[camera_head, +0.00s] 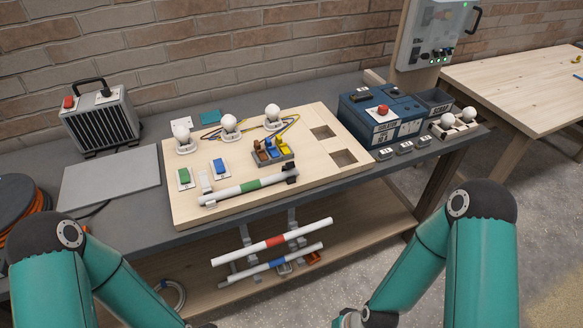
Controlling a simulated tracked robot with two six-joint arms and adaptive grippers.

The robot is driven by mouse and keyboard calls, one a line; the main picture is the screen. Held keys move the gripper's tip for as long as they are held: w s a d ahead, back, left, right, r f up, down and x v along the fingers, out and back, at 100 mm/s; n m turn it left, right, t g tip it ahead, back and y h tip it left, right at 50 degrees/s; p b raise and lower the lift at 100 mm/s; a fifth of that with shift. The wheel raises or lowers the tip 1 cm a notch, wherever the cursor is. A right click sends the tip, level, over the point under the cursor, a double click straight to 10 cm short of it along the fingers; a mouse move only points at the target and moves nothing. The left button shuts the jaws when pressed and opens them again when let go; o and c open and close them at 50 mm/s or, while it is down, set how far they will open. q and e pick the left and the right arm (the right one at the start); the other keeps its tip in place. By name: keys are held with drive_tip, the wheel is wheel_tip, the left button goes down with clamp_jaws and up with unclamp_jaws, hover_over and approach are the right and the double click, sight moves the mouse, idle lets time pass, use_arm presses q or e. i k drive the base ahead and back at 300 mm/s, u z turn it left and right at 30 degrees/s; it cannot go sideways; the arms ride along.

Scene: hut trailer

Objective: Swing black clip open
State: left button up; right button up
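A black clip (292,173) sits at the right end of a white tube with a green band (250,185), near the front edge of the wooden board (190,215). The clip appears to be around the tube's end; it is too small to tell its latch position. A white clip (206,182) stands near the tube's left end. My two teal arms come in from the lower left and lower right, and both run out of the picture at the bottom. Neither gripper's fingers show, and both arms are well apart from the clip.
The board also carries white bulbs (229,125), green and blue switches (184,177), coloured levers (270,151) and two square holes. A blue box (380,115) stands to the right.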

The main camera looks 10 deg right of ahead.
sight(290, 165)
drive_tip(key=z, duration=1.25)
drive_tip(key=i, duration=0.15)
drive_tip(key=u, duration=2.8)
drive_tip(key=k, duration=1.25)
drive_tip(key=z, duration=0.95)
drive_tip(key=i, duration=1.2)
